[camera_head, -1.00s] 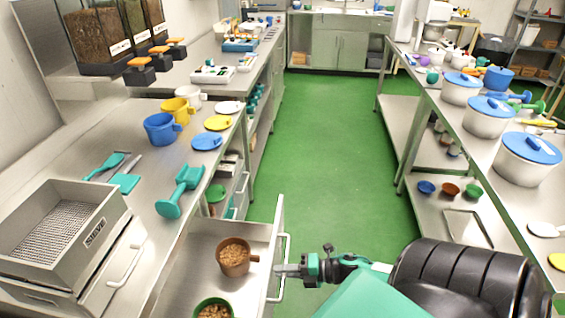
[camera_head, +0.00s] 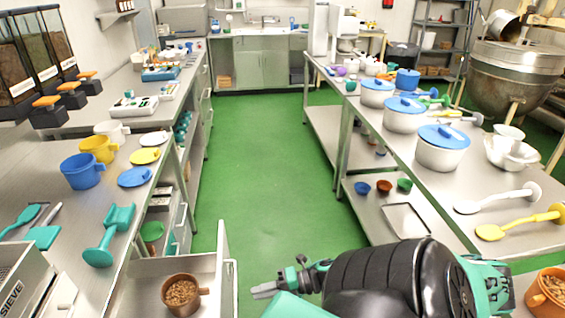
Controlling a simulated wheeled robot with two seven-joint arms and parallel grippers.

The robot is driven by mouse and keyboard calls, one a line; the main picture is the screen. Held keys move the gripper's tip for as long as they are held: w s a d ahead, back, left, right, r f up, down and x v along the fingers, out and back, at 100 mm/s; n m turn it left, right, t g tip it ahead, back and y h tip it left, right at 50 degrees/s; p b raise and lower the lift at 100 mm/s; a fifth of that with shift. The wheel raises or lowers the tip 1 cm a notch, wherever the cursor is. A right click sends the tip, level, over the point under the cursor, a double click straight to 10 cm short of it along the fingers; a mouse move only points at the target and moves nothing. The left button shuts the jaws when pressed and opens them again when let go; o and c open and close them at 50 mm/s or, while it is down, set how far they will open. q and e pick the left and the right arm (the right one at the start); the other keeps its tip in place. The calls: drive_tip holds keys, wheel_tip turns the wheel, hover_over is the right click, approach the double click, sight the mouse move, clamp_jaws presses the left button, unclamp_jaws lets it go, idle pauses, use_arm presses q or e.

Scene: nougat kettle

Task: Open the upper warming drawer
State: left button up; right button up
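A steel drawer (camera_head: 221,262) stands pulled out from under the left counter at the bottom of the head view. Its front panel has a pale bar handle (camera_head: 236,279) on the aisle side. A brown cup (camera_head: 180,292) of brown bits sits inside it. The drawer's near part is cut off by the picture's bottom edge. My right gripper (camera_head: 264,291) is just right of the handle, with a small gap of floor between them, and holds nothing visible. Its finger spacing is unclear. My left gripper is not in view.
The left counter holds a teal scoop (camera_head: 108,236), a blue jug (camera_head: 82,171) and a sieve box (camera_head: 18,280). The right table carries white pots with blue lids (camera_head: 442,137). An orange pot (camera_head: 547,293) is at bottom right. The green aisle floor (camera_head: 262,170) is clear.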

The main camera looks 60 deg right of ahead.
drive_tip(key=v, duration=0.6)
idle(0.5)
